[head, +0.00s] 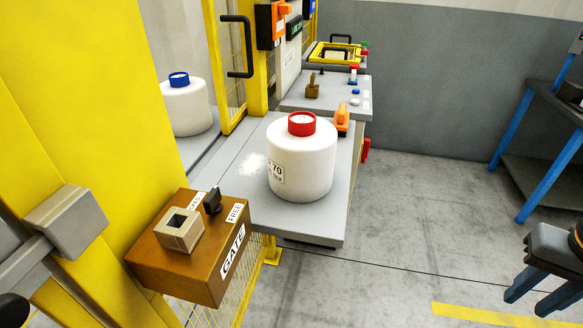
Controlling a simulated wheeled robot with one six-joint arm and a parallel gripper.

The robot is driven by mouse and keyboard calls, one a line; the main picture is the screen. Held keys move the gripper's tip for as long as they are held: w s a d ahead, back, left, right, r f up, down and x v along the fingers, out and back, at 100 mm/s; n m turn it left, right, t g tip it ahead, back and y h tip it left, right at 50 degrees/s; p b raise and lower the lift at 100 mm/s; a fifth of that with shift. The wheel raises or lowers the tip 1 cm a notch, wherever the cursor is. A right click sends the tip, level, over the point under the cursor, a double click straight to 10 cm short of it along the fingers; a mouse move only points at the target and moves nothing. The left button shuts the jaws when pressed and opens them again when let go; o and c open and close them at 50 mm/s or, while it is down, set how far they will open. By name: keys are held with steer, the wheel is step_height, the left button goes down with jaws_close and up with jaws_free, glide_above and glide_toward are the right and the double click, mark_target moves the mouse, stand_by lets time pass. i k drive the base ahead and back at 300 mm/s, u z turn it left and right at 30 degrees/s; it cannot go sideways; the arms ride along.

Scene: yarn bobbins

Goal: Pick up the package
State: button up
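A white, rounded yarn package (302,165) with a red cap and a black-printed label stands upright on a grey table ledge (318,222). A second white package (186,108) with a blue cap stands further left, beyond the yellow frame. My gripper (530,302) shows at the lower right edge, dark with two blue fingers spread apart. It is empty and well to the right of the red-capped package, over the floor. The rest of my arm is cut off by the picture edge.
A brown box (190,262) labelled GATE, with a socket and black knob, stands front left beside a yellow post (105,110). An orange handle (342,120) stands just behind the package. A control panel (330,92) lies behind; a blue-legged bench (545,175) is right. The floor between is clear.

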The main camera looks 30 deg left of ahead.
mark_target(301, 145)
steer(key=k, duration=0.3)
steer(key=u, duration=0.7)
